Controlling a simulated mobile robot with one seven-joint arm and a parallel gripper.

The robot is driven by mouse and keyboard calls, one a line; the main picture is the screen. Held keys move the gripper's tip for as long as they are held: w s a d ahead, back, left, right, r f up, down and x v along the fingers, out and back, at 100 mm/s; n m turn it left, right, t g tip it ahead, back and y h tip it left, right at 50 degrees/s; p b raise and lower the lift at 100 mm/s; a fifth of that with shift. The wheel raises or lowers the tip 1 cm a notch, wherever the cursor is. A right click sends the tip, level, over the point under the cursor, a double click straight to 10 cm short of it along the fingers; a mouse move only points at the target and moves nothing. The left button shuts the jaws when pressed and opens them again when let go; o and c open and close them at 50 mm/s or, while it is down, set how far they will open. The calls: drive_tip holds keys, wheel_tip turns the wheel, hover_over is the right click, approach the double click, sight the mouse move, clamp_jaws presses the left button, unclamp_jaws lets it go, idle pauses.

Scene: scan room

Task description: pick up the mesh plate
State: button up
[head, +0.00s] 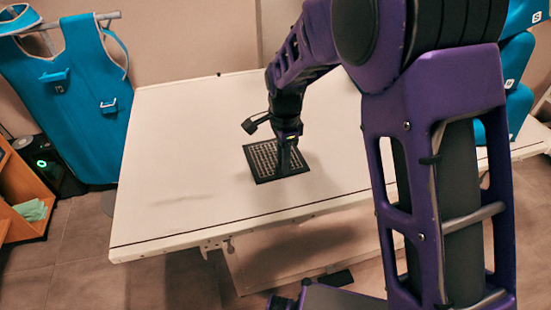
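The mesh plate (265,160) is a dark, square, grid-patterned plate lying flat on the white table (180,140). My gripper (288,168) reaches down from above, with its tip over the right part of the plate. It hides some of the plate there. I cannot tell whether the fingers touch the plate or whether they are open or shut.
A blue apron-like garment (80,95) hangs at the left of the table. A wooden shelf (18,190) with a green cloth (31,209) stands at the lower left. Blue padded items (517,75) are at the far right. The table's left half is clear.

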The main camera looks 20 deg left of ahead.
clamp_jaws()
idle(1.0)
